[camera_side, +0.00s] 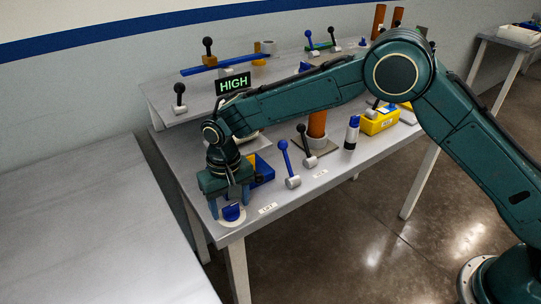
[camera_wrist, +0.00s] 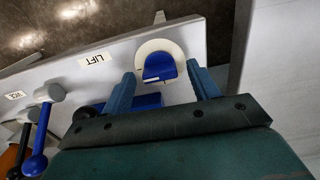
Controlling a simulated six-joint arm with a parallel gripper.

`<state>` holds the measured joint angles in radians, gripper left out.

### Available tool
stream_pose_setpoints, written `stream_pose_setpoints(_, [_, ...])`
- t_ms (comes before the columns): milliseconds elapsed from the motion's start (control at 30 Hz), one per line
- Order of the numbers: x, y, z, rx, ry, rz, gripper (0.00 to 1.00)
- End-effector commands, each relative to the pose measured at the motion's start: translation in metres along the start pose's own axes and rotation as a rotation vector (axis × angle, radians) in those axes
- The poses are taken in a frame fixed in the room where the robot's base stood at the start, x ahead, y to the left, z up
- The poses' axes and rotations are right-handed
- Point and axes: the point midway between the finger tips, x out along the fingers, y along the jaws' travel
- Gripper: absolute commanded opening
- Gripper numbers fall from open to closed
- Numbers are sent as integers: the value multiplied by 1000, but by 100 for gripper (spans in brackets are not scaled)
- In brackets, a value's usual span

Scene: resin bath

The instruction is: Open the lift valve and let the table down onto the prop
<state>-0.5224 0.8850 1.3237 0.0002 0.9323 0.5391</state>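The lift valve is a blue knob (camera_side: 232,213) on a round white dial at the bench's near left corner, beside a label reading LIFT (camera_side: 267,208). The knob also shows in the wrist view (camera_wrist: 159,66), with a pale tab at the dial's edge. My gripper (camera_side: 230,210) points down over the knob. Its fingers (camera_wrist: 162,69) are open, one on each side of the knob, with a gap visible on both sides in the wrist view. A sign (camera_side: 233,84) reads HIGH in green. I cannot clearly make out the lift table or prop; my arm covers part of the bench.
A blue-handled lever (camera_side: 288,162) and a black-handled lever (camera_side: 304,146) stand right of my gripper. A blue bin (camera_side: 263,171) is close behind it. An orange cylinder (camera_side: 317,125), a bottle (camera_side: 352,133) and a yellow bin (camera_side: 380,122) stand further right. The left table (camera_side: 80,220) is bare.

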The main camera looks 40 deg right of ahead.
Motion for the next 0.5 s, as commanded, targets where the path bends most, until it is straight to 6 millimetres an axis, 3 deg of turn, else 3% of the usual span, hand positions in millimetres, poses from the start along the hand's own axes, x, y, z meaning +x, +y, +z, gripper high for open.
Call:
stream_pose_setpoints(267, [-1, 0, 0, -1, 0, 0, 60])
stream_pose_setpoints(500, [-17, 0, 0, -2, 2, -1, 60])
